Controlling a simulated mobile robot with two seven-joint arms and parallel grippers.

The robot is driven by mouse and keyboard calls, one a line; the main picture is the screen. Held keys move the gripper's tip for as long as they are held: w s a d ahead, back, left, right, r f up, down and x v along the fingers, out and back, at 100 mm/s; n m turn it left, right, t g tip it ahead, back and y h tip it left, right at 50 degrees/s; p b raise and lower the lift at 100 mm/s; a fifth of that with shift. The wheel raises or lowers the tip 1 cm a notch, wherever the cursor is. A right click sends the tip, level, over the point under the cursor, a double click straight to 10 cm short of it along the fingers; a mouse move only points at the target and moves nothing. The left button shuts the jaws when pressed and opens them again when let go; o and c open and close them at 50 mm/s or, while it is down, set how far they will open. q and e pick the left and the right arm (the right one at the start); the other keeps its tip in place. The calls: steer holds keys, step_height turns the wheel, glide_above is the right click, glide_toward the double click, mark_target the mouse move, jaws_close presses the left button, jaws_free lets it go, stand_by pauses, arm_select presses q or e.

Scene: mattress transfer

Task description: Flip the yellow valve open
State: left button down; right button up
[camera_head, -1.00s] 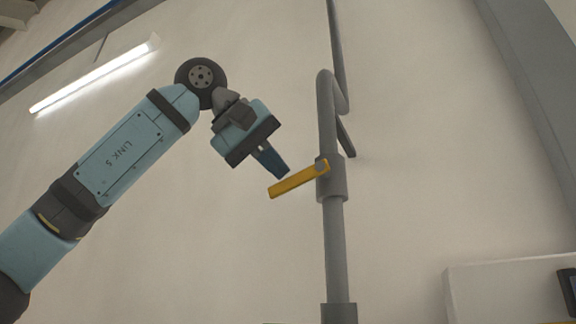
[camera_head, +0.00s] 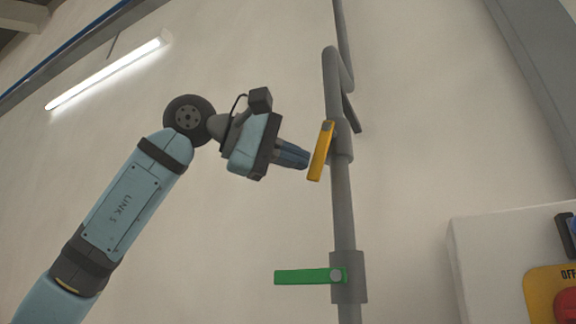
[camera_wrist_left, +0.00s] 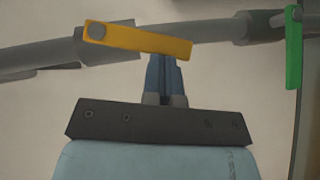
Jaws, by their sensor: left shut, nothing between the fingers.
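The yellow valve handle (camera_head: 321,151) is on the upper part of the grey vertical pipe (camera_head: 344,205). It hangs steeply down from its pivot, tilted a little to the left. My left gripper (camera_head: 307,160) is shut and empty, with its fingertips just left of the handle's lower part. In the left wrist view the yellow handle (camera_wrist_left: 150,41) lies across the tips of my shut fingers (camera_wrist_left: 165,75). I cannot tell whether they touch. My right gripper is not in view.
A green valve handle (camera_head: 305,276) sticks out left from the pipe lower down; it also shows in the left wrist view (camera_wrist_left: 293,50). A pale box (camera_head: 490,250) with a red knob (camera_head: 567,304) stands at the lower right.

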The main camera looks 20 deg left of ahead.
arm_select(q)
steer(key=shift+d+f+n+t+h+b, duration=0.4)
steer(key=shift+d+f+n+h+b, duration=0.25)
steer(key=shift+d+n+h+b, duration=0.15)
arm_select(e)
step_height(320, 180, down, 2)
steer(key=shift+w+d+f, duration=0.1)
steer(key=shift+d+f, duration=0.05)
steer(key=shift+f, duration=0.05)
arm_select(q)
steer(key=shift+d, duration=0.15)
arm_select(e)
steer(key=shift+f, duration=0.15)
